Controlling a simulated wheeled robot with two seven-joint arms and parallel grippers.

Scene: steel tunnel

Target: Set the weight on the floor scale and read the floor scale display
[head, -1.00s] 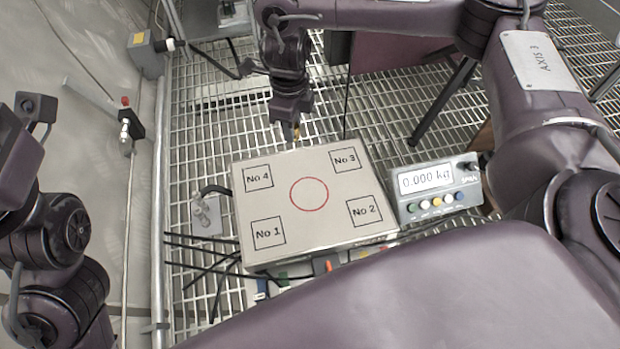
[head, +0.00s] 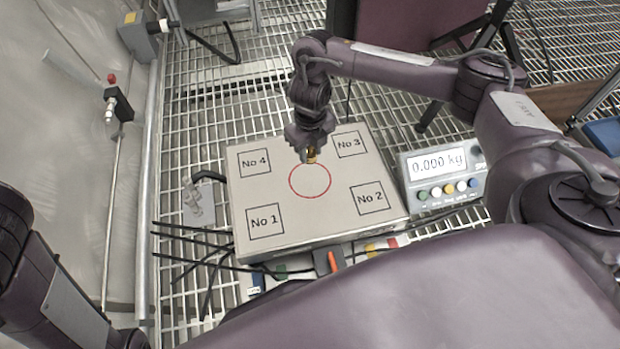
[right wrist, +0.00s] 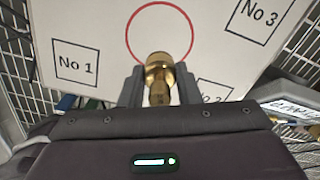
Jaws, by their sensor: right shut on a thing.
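The floor scale (head: 265,193) is a flat pale plate with a red circle in its middle and marked squares No 1 to No 4 near its corners. My right gripper (head: 310,153) is over the circle's far edge, shut on the brass weight (head: 311,156). The weight also shows in the right wrist view (right wrist: 159,75), between the two fingers, overlapping the circle's lower edge. Whether it touches the plate cannot be told. The scale display (head: 437,164) stands right of the plate and reads 0.000 kg. My left arm is at the lower left; its gripper is out of view.
The floor is open steel grating (head: 215,110). Black cables (head: 190,250) run left of the scale. A valve on a pipe (head: 112,100) and a grey box (head: 143,35) are at the left wall. Coloured items lie along the scale's near edge.

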